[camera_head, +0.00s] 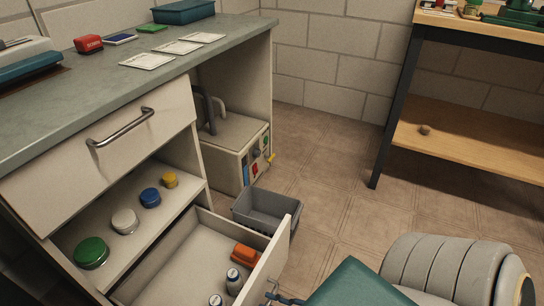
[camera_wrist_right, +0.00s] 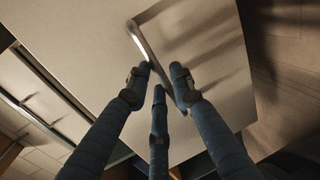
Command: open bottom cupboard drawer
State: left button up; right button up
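The bottom drawer (camera_head: 170,262) of the cupboard is pulled well out in the head view, its front panel (camera_head: 265,262) standing away from the cabinet. My right gripper (camera_head: 284,298) is at the outer side of that panel, by its handle (camera_head: 271,288), at the bottom edge of the head view. In the right wrist view, the curved metal handle (camera_wrist_right: 144,45) runs between the blue fingers of my right gripper (camera_wrist_right: 160,80). The fingertips are spaced apart, with a gap to the handle on the left; contact is unclear. My left gripper is out of view.
The top drawer (camera_head: 112,142) is shut. Jars stand on the shelf below it, including a green-lidded one (camera_head: 91,252). The bottom drawer holds an orange item (camera_head: 245,254) and small bottles. A grey bin (camera_head: 262,222) stands on the floor beside the drawer. A wooden-shelved table (camera_head: 470,140) is at right.

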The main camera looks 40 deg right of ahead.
jog(key=shift+o, duration=0.4)
jog(key=v, duration=1.2)
jog(key=shift+s, duration=0.1)
